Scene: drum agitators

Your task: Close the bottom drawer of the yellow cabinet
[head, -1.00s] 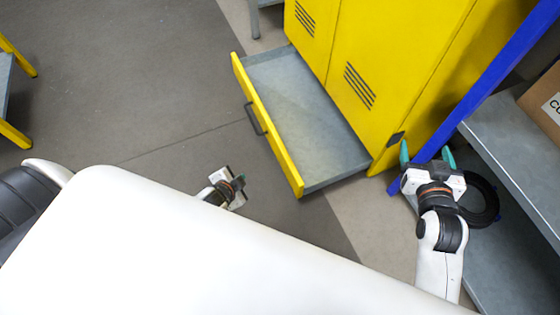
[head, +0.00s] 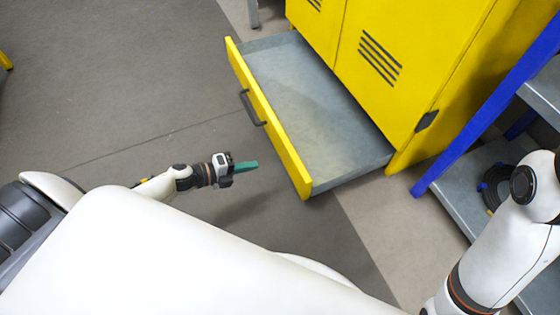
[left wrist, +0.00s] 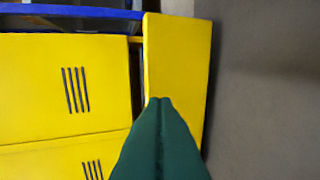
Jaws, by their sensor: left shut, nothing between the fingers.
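The yellow cabinet (head: 405,75) stands at the upper right of the head view. Its bottom drawer (head: 320,105) is pulled well out; its grey inside looks empty. The yellow drawer front (head: 268,118) carries a dark bar handle (head: 252,108). My left gripper (head: 247,167) is in front of the drawer front, near its lower end, with a gap between them in the head view. Its teal fingers are shut and empty. In the left wrist view the shut fingers (left wrist: 160,135) overlap the yellow drawer front (left wrist: 178,60). My right gripper is out of view.
A shelf unit with a blue post (head: 490,95) and grey shelves stands right of the cabinet, with a black coil (head: 494,187) on its lower shelf. My right arm is beside it. The grey floor (head: 130,90) left of the drawer is clear.

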